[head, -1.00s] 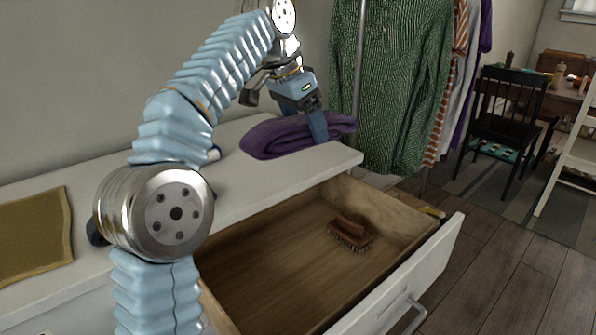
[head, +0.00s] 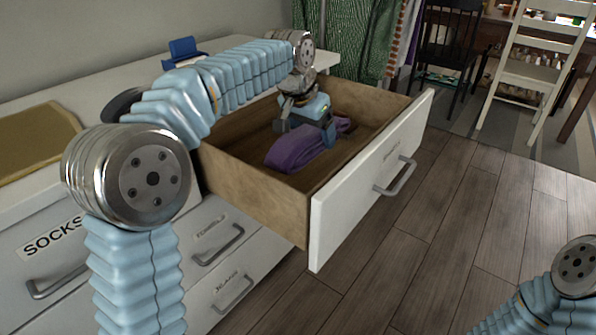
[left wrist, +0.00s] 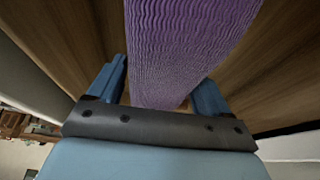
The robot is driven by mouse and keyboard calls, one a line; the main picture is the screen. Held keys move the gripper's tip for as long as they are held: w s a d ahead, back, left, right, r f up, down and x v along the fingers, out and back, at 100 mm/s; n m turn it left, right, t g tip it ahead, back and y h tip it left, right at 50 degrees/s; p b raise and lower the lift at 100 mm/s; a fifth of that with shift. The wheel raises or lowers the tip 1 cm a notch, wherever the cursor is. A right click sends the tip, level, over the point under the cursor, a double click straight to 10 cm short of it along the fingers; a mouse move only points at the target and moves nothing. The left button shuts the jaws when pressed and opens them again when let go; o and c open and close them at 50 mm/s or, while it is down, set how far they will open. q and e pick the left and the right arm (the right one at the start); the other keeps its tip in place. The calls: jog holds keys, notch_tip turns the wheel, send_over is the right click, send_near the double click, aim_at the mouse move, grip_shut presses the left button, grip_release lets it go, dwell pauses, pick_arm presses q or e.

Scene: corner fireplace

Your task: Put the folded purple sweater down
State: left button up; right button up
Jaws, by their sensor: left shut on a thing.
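The folded purple sweater (head: 299,150) is inside the open wooden drawer (head: 370,190), low between its walls. I cannot tell whether it touches the drawer floor. My left gripper (head: 305,129) reaches down into the drawer and is shut on the sweater. In the left wrist view the ribbed purple sweater (left wrist: 185,45) lies between the two blue fingers (left wrist: 162,88), with brown wood around it. My right arm shows at the lower right of the head view, but its gripper is out of view. The brush seen earlier in the drawer is hidden.
The white dresser (head: 100,85) carries a mustard cloth (head: 40,138) and a blue object (head: 184,48). Hanging clothes (head: 345,40) stand behind the drawer. A black chair (head: 447,40) and a white chair (head: 525,70) are at the back right. The wood floor is clear in front.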

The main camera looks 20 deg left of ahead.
aim_at(301, 133)
pick_arm(q)
notch_tip(301, 133, down, 9)
jog(key=shift+r+b, duration=0.2)
jog(key=shift+b, duration=0.7)
jog(key=shift+f, duration=0.15)
jog(key=o, duration=1.2)
jog(key=shift+o, duration=0.2)
jog(key=shift+r, duration=0.45)
jog(key=p+v, duration=0.2)
jog(key=v, duration=0.9)
jog(key=shift+s+r, duration=0.1)
jog(key=shift+r, duration=0.1)
